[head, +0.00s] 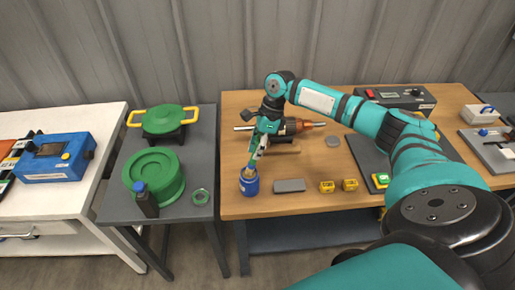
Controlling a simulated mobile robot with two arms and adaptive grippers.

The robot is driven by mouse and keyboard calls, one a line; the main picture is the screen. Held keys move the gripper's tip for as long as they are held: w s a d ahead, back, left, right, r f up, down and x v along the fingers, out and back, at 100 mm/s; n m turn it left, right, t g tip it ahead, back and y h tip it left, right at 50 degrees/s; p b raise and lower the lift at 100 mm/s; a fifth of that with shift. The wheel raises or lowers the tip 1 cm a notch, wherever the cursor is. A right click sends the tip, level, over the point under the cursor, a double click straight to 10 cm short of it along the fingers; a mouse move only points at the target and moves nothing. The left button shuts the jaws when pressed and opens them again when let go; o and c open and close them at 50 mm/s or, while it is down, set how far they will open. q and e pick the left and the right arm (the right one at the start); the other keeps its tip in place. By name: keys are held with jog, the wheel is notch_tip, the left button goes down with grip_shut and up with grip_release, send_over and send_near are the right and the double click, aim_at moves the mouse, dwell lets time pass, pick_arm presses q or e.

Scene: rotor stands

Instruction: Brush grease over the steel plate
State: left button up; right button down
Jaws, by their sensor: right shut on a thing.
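My right gripper (259,148) points down at the left part of the wooden table. It is shut on a thin brush (252,166), mostly hidden by the fingers. The brush's lower end is at the mouth of a blue pot (249,187); I cannot tell whether it touches the inside. A flat grey rectangular plate (290,186) lies on the table just right of the pot. My left gripper is not in view.
Two yellow blocks (327,187) sit right of the plate. An orange-and-dark tool (298,127) and a grey disc (333,141) lie behind. A dark table with a green pot (153,176) stands left. The wooden table (300,210) is clear along its front edge.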

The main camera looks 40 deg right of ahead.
aim_at(257, 142)
jog(key=shift+s+f+p, duration=0.15)
jog(key=shift+f+p, duration=0.05)
jog(key=shift+p, duration=0.45)
dwell(2.0)
notch_tip(257, 142, up, 5)
jog(key=p, duration=0.7)
jog(key=shift+r, duration=1.15)
